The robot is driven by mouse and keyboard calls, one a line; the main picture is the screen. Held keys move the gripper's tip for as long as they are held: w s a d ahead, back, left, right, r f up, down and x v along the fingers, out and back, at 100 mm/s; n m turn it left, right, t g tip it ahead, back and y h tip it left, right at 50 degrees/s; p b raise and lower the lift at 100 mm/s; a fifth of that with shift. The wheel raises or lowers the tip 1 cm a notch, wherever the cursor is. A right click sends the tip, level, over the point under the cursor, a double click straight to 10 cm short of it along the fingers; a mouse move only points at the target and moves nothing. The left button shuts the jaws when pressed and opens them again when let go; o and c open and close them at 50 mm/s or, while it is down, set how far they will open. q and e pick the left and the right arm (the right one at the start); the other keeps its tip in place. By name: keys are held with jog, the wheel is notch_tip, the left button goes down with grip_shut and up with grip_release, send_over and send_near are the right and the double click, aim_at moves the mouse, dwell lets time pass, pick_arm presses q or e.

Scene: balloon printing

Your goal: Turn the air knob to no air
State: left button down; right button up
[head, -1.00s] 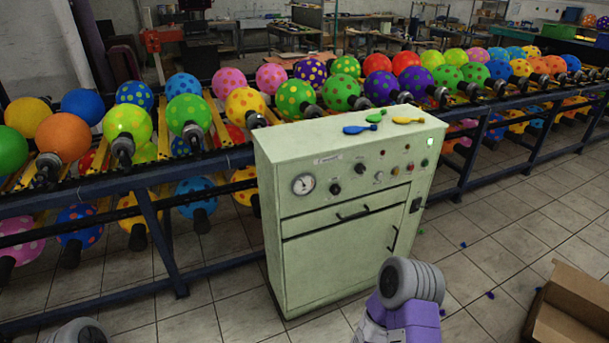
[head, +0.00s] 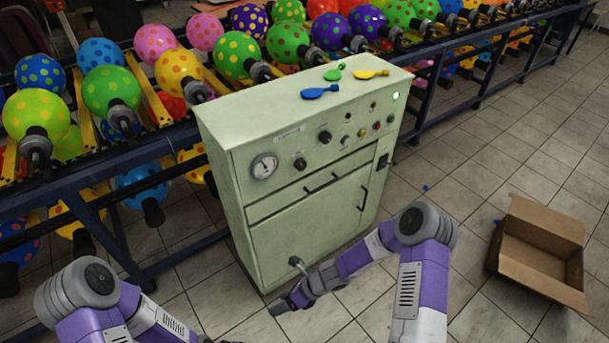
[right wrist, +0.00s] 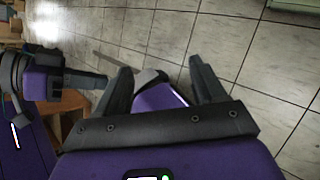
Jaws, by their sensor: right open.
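The pale green control cabinet (head: 312,215) stands in the middle of the head view. Its sloped panel has a round gauge (head: 264,166), a lower black knob (head: 299,163) and an upper black knob (head: 325,137). Labels and knob settings are too small to read, so I cannot tell which is the air knob. My right gripper (head: 285,287) is open and empty, low in front of the cabinet and well below the panel; it also shows in the right wrist view (right wrist: 160,68). My left arm is at the lower left, its gripper outside the head view.
Racks of dotted balloons run behind the cabinet. Blue (head: 320,92), green (head: 333,74) and yellow (head: 371,73) flat balloons lie on its top. Small buttons and lamps sit on the panel's right. An open cardboard box (head: 540,250) is on the floor at right.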

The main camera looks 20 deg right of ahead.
jog(key=w+r+m+t+y, duration=0.2)
jog(key=w+r+m+t, duration=0.35)
jog(key=w+m, duration=0.5)
jog(key=m+t+h+p, duration=0.1)
jog(key=m+t+h, duration=0.75)
jog(key=m, duration=1.35)
send_near(302, 166)
notch_tip(302, 166, down, 3)
jog(key=w+t+y, duration=0.1)
jog(key=t+y, duration=0.1)
jog(key=y, duration=0.1)
jog(key=shift+h, duration=0.45)
jog(key=x, duration=0.2)
jog(key=b+x, duration=0.1)
jog(key=x, duration=0.3)
jog(key=shift+w+d+r, duration=0.1)
jog(key=shift+d+r, duration=0.15)
jog(key=shift+d, duration=0.15)
jog(key=shift+b+x, duration=0.4)
jog(key=shift+x, duration=0.45)
jog(key=c, duration=1.1)
jog(key=shift+o, duration=0.2)
jog(key=shift+r, duration=0.1)
